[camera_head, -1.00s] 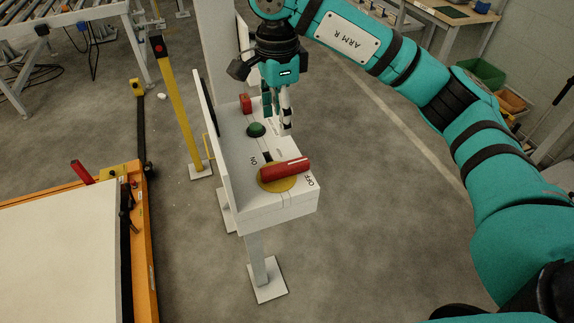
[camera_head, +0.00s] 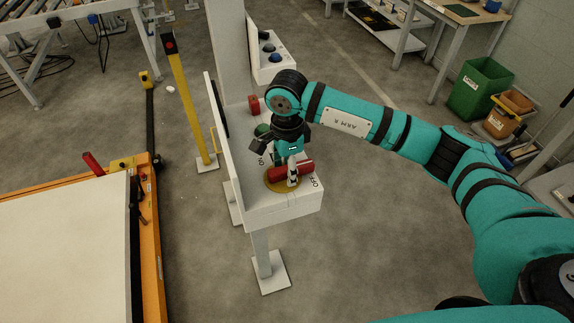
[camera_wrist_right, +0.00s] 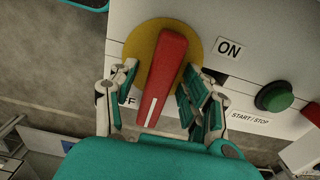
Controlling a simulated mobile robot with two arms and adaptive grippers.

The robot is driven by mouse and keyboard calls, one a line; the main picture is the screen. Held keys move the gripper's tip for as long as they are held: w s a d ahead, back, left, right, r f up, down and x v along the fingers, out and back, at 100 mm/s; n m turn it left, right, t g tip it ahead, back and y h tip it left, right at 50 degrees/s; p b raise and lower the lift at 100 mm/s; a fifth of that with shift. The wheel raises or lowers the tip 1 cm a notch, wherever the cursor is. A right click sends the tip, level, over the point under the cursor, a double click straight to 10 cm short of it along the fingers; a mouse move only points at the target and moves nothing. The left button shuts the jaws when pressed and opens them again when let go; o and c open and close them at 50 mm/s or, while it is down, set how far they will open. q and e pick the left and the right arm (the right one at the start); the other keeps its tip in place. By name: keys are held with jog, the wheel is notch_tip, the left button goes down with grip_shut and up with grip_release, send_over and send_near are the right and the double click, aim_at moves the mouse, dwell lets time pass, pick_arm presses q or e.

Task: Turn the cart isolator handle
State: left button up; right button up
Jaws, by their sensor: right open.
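The isolator handle (camera_head: 306,165) is a red bar on a yellow round plate (camera_head: 275,186), on top of the white control box (camera_head: 285,214). In the right wrist view the handle (camera_wrist_right: 162,75) lies between the two fingers of my right gripper (camera_wrist_right: 160,92), with its white-striped end towards the partly hidden OFF label (camera_wrist_right: 127,99). The ON label (camera_wrist_right: 230,49) is to the right. My right gripper (camera_head: 292,178) is open around the handle; gaps show on both sides, and I cannot tell whether any finger touches. My left gripper is not in view.
A green START/STOP button (camera_wrist_right: 274,96) is beside the handle plate. A yellow post (camera_head: 190,100) and an orange-framed cart (camera_head: 150,245) stand left. Floor right of the box is clear.

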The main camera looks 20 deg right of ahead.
grip_shut()
jog(key=shift+d, duration=0.1)
dwell(0.4)
